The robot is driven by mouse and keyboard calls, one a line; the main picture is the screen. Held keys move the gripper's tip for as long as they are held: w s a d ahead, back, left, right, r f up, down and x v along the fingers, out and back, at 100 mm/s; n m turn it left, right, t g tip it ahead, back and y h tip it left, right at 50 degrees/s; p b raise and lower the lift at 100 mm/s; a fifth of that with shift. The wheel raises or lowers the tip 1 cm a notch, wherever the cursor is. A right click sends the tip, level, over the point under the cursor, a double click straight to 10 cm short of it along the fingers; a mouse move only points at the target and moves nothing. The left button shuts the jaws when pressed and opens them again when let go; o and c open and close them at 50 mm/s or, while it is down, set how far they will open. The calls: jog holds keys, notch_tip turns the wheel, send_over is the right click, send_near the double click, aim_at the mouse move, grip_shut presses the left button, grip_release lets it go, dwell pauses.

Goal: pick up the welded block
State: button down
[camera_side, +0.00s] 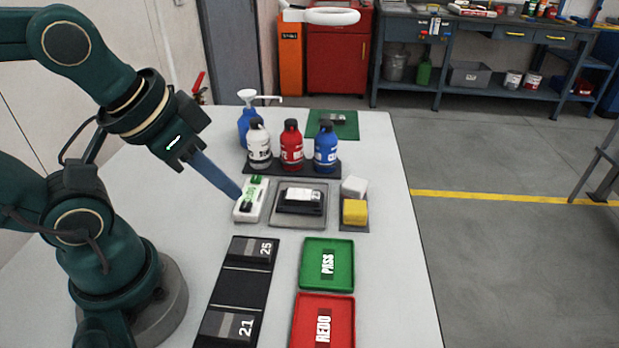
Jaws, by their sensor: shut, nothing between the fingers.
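My gripper (236,194) has long blue fingers that are shut and hold nothing. It points down and to the right, its tips close to the white and green device (244,212); I cannot tell whether they touch it. A dark block with a white top label (299,200) rests on a grey square tray (316,221), right of my fingertips. A long black rack (243,288) in front holds dark pieces at its two ends, by the numbers 25 and 21. I cannot tell which of these dark pieces is the welded block.
A green PASS tray (343,282) and red REDO tray (345,338) lie empty at the front. White (259,147), red (291,150) and blue (326,150) bottles stand behind, near a blue pump bottle (244,127). White (354,186) and yellow (355,211) blocks sit right. The table's right side is clear.

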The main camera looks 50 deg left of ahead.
dwell(0.3)
jog(key=shift+c, duration=1.6)
grip_release()
jog(key=w+r+m, duration=0.4)
jog(key=w+m, duration=0.1)
jog(key=w, duration=0.1)
jog(key=m+g, duration=0.4)
jog(key=g, duration=0.1)
send_over(303, 194)
notch_tip(303, 194, down, 10)
jog(key=shift+g, duration=0.3)
jog(key=shift+f, duration=4.2)
